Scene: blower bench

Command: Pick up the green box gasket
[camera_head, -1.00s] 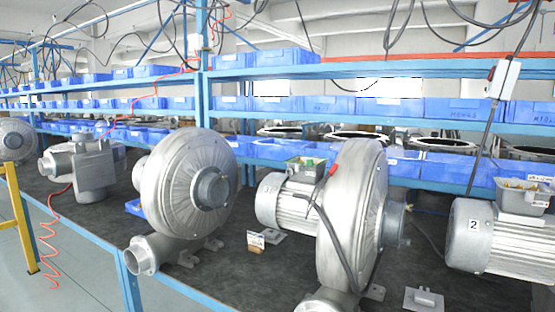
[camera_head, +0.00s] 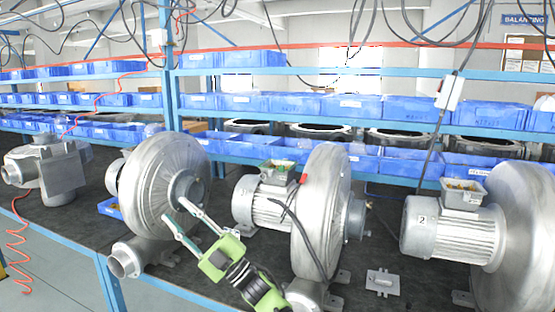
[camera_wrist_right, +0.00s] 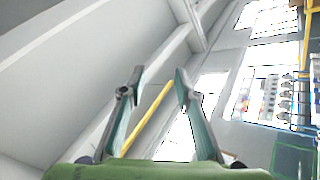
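I cannot make out a separate green box gasket in either view. Small greenish parts show in the open terminal box (camera_head: 279,172) on the middle motor, too small to identify. My right gripper (camera_head: 174,210) reaches in from the bottom in front of the large silver blower (camera_head: 150,190). Its two fingers are apart with nothing between them. In the right wrist view the same gripper (camera_wrist_right: 158,74) is open and empty, facing a pale wall and a yellow bar. My left gripper is in neither view.
Another blower housing (camera_head: 318,215) stands right of my right gripper. A motor marked 2 (camera_head: 425,222) stands farther right. A grey plate (camera_head: 383,282) lies on the dark bench. Blue bins (camera_head: 405,108) fill the shelves behind, and cables hang above.

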